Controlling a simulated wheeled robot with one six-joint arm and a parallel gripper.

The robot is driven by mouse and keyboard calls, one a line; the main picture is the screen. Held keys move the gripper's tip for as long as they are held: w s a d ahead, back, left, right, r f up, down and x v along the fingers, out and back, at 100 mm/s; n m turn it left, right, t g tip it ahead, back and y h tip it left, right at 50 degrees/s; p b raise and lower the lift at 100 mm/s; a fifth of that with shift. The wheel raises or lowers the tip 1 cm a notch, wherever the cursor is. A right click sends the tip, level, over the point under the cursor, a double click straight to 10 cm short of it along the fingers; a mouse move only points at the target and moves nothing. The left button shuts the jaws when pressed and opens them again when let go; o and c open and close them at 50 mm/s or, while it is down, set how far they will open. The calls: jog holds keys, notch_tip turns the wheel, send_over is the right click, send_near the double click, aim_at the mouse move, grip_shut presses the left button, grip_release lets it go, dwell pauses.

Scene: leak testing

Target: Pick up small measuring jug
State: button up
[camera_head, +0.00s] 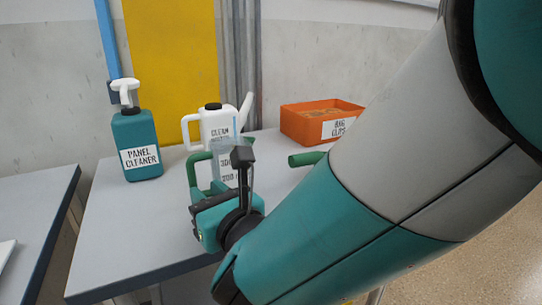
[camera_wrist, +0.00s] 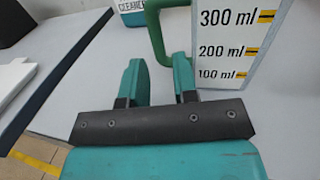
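The small measuring jug (camera_head: 226,169) stands on the grey table, a pale see-through body with ml marks and a green handle (camera_head: 192,169) on its left side. In the wrist view the jug (camera_wrist: 232,35) fills the upper right, and its green handle (camera_wrist: 154,28) reaches down toward the gap between my fingers. My gripper (camera_wrist: 160,64) is open, with one teal finger on each side of that gap. It holds nothing. I cannot tell whether a finger touches the handle. In the head view my gripper (camera_head: 218,182) is in front of the jug and hides its lower part.
A teal panel cleaner bottle (camera_head: 140,158) stands left. An orange bag clips box (camera_head: 295,123) is at the back right. A green cylindrical part (camera_head: 304,158) shows beside my arm. The table's front left is clear.

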aim_at(194, 182)
jog(key=p+x, duration=0.2)
jog(key=x, duration=0.2)
jog(key=shift+w+a+r+p, duration=0.1)
jog(key=shift+a+r+p, duration=0.15)
jog(key=shift+p, duration=0.15)
jog(key=shift+w+a+f, duration=0.2)
jog(key=shift+w+a, duration=0.15)
grip_shut()
notch_tip(194, 182, up, 20)
jog(key=p, duration=0.6)
